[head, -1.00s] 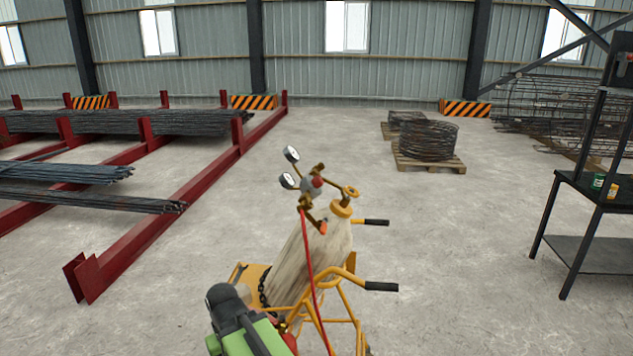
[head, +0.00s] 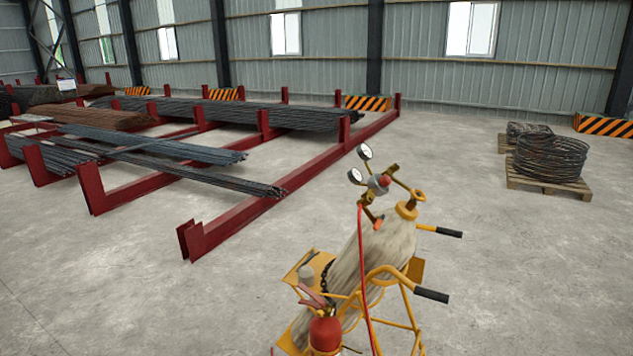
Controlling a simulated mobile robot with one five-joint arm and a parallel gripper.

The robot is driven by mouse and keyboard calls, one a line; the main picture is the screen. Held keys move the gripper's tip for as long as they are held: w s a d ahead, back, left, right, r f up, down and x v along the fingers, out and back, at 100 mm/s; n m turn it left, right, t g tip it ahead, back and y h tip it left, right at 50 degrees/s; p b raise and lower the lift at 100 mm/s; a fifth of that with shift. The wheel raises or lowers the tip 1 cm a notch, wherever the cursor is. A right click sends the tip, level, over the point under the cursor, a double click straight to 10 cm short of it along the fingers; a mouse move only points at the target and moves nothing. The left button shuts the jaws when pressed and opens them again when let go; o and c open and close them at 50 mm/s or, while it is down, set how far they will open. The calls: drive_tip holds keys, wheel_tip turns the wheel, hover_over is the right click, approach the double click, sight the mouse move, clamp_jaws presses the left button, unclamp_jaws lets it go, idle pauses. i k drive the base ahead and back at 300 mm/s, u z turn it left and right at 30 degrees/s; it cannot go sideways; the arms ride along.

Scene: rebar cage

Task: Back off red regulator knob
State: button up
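The red regulator knob (head: 385,181) is small and sits on the front of the grey and brass regulator (head: 375,188). Two round white gauges (head: 365,152) stand up at its left. The regulator is mounted at the top of a pale, tilted gas cylinder (head: 372,255), near the brass valve (head: 407,208). A red hose (head: 362,280) hangs from the regulator. The cylinder rests on a yellow cart (head: 400,290) with black handle grips. My gripper is not in view. How far the knob is turned cannot be told.
A red fire extinguisher (head: 325,332) is at the cart's lower front. A low red rack (head: 230,228) with bundles of bars (head: 180,148) fills the left. Wire coils (head: 550,158) lie on a pallet (head: 548,186) at the right. The concrete floor right of the cart is clear.

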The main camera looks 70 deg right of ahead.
sight(385, 181)
drive_tip(key=u, duration=0.55)
drive_tip(key=k, duration=2.6)
drive_tip(key=z, duration=0.8)
drive_tip(key=i, duration=1)
drive_tip(key=u, duration=0.05)
